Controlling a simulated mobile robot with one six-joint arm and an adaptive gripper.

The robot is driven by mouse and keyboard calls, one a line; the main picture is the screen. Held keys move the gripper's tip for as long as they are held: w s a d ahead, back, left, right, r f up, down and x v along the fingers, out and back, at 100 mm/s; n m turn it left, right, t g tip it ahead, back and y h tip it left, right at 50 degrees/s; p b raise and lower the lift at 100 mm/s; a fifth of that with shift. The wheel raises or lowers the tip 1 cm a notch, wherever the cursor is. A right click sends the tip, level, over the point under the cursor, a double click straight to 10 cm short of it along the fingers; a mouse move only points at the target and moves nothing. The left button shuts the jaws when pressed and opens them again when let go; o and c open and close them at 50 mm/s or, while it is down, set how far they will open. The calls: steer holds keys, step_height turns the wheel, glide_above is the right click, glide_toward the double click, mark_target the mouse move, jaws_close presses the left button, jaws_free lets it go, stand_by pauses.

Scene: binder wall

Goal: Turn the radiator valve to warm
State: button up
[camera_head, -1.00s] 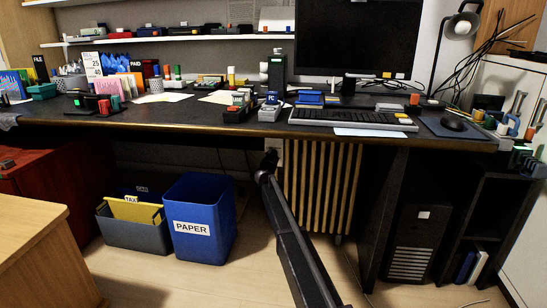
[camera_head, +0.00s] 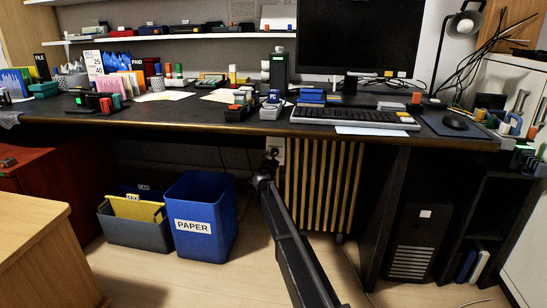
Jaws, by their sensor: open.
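The beige ribbed radiator (camera_head: 322,187) stands against the wall under the desk. My gripper (camera_head: 271,157) is at the end of my dark arm, near the radiator's upper left corner, just below the desk edge. It is small and dark here, with its jaws open. I cannot make out the valve or its setting; my gripper and the shadow cover much of that corner. I cannot tell whether my gripper touches anything there.
The dark desk edge (camera_head: 200,124) runs close above my gripper. A white wall plate (camera_head: 279,146) is behind it. A blue paper bin (camera_head: 203,215) and a grey file box (camera_head: 133,227) stand to the left. A black computer tower (camera_head: 412,244) stands to the right.

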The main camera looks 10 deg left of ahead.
steer(key=s, duration=0.7)
stand_by(0.3)
steer(key=s+d+g+h+p, duration=0.2)
steer(key=s+d+g+p, duration=0.15)
steer(key=s+d, duration=0.4)
steer(key=s+d+g+h+p, duration=0.2)
steer(key=s+d+g+p, duration=0.15)
steer(key=d, duration=0.75)
steer(key=s+d+g+h+p, duration=0.2)
steer(key=s+d+p, duration=0.2)
steer(key=s+d, duration=0.4)
steer(key=s+d+r+n+g+y+p, duration=0.1)
steer(key=s+d+n+g+y+p, duration=0.15)
steer(key=s, duration=0.65)
steer(key=s+d+r+n+g+y+p, duration=0.15)
steer(key=s+n+g+p, duration=0.25)
steer(key=s, duration=0.5)
steer(key=s+d+n+g+y+p, duration=0.2)
steer(key=s+n+g+y+p, duration=0.15)
steer(key=s, duration=0.55)
step_height(320, 180, up, 38)
steer(key=t+p, duration=0.1)
steer(key=p, duration=3.7)
steer(key=shift+w+d+m+h, duration=0.15)
steer(key=shift+w+m+h, duration=0.15)
steer(key=shift+w+h, duration=0.15)
